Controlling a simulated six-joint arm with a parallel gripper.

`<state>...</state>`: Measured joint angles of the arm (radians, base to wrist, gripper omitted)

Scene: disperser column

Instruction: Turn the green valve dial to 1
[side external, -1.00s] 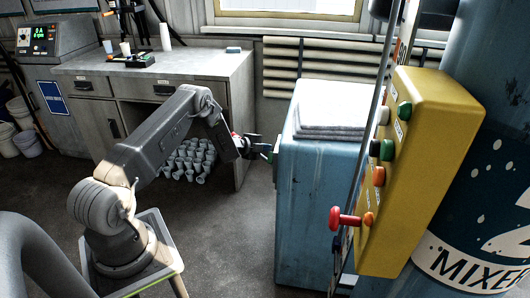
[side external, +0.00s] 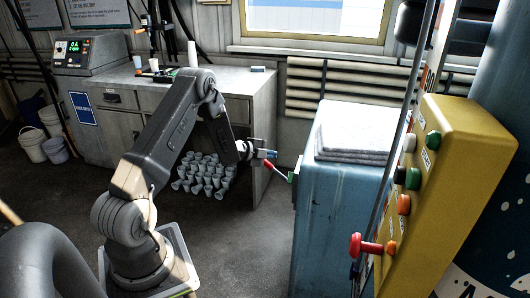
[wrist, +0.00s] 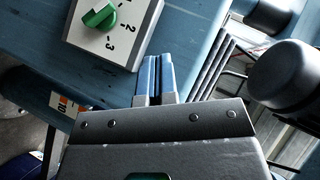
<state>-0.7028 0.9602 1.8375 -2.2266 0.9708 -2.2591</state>
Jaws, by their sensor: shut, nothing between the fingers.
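The green valve dial (wrist: 98,17) sits on a white numbered plate (wrist: 128,42) on a blue cabinet, at the top left of the wrist view. The 2 and 3 are readable; which mark the dial points to I cannot tell. In the side external view a small green part (side external: 293,178) shows on the cabinet's left side. My gripper (wrist: 157,75) is shut and empty, its blue fingertips right of and below the plate in the wrist picture, apart from the dial. In the side external view my gripper (side external: 268,154) is left of the cabinet, slightly above the green part.
A folded white cloth stack (side external: 355,132) lies on top. A yellow button panel (side external: 450,190) stands at right. Several cups (side external: 205,178) stand under the bench. Floor left of the cabinet is clear.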

